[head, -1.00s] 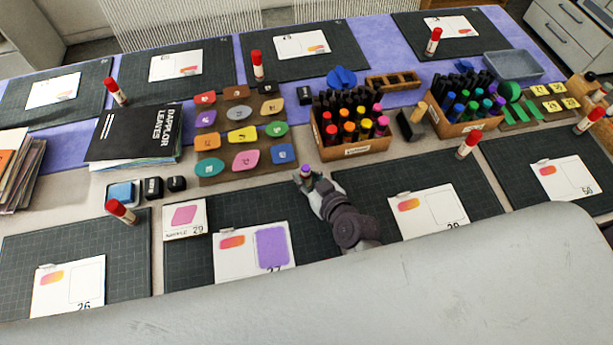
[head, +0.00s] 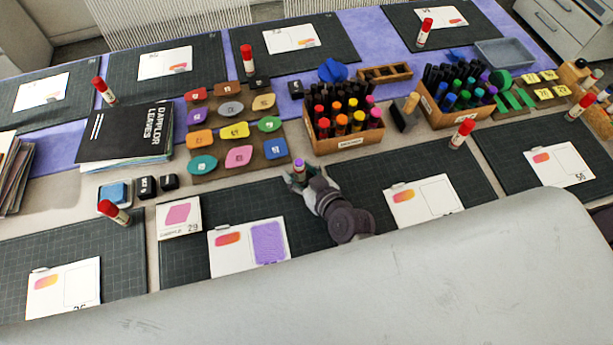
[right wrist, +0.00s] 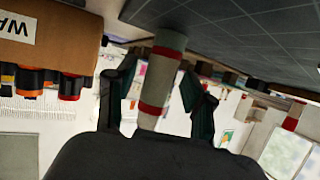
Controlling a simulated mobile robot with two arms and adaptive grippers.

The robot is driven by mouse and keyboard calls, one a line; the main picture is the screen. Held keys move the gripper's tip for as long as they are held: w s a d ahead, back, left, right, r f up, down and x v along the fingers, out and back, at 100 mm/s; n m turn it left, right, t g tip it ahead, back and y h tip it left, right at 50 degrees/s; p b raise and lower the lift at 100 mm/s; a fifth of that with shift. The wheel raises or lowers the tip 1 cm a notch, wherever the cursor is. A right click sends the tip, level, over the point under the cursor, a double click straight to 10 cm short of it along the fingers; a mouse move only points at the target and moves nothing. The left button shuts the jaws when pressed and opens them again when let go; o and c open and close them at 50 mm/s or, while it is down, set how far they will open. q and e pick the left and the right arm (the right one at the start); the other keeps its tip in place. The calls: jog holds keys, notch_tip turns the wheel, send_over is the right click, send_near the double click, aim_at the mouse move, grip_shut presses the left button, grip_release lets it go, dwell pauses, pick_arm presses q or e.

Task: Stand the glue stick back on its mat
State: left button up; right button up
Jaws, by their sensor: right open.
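The glue stick (head: 299,168), pale with a purple top, stands about upright at the far edge of the dark front middle mat (head: 235,202). My right gripper (head: 303,178) is at the stick, reaching in from the right. In the right wrist view, which is upside down, the glue stick (right wrist: 157,82) shows red bands and a grey-green end that appears to rest on the mat (right wrist: 240,40). The open fingers (right wrist: 158,92) are on either side of it, with a gap visible at the right finger. My left gripper is not in view.
A wooden marker box (head: 345,143) stands just behind and right of the stick. A palette of coloured pieces (head: 215,172) lies behind left. A card with a purple square (head: 233,262) lies on the mat. Red-capped glue sticks, such as one at right (head: 462,133), stand on other mats.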

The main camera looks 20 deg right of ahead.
jog(key=shift+r+p, duration=0.35)
jog(key=shift+r, duration=0.3)
jog(key=b+v, duration=0.1)
jog(key=v, duration=1)
jog(key=shift+f, duration=0.15)
jog(key=shift+s+d+r, duration=0.15)
jog(key=shift+s+r, duration=0.15)
jog(key=shift+s, duration=0.1)
